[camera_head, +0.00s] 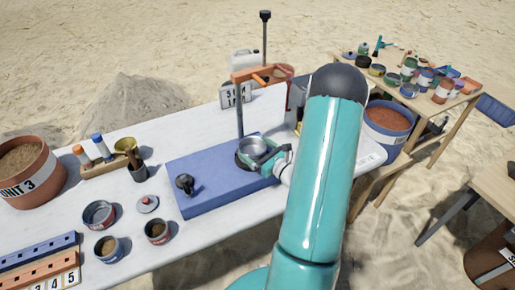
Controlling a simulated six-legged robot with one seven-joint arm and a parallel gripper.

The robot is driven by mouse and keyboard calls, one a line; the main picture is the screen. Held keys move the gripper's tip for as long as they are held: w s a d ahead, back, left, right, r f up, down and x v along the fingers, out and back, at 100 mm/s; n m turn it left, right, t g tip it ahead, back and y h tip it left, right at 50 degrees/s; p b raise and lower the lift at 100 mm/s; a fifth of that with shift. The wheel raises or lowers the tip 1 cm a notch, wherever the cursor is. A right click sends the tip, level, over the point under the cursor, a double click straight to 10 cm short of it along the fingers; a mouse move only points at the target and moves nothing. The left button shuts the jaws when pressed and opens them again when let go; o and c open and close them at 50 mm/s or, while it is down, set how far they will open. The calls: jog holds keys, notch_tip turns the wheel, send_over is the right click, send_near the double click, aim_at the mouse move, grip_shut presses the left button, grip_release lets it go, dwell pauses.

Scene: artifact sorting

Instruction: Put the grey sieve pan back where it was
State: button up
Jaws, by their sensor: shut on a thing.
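The grey sieve pan (253,147) is a shallow round metal pan. It is at the right part of the blue mat (207,192), in front of the dark upright post. My teal gripper (265,160) is shut on the near right side of the pan. The pan looks roughly level. A dark round shape shows under its left edge, and I cannot tell whether the pan touches it. My arm hides the table to the right of the gripper.
A small black object (184,184) sits on the mat's left. Tins, a lid (147,204) and a red-brown bucket (28,168) stand on the left. A blue bucket (389,124) is right of my arm.

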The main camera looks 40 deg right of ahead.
jog(key=shift+w+f, duration=0.1)
jog(key=o, duration=0.9)
jog(key=shift+f, duration=0.1)
jog(key=shift+c, duration=0.2)
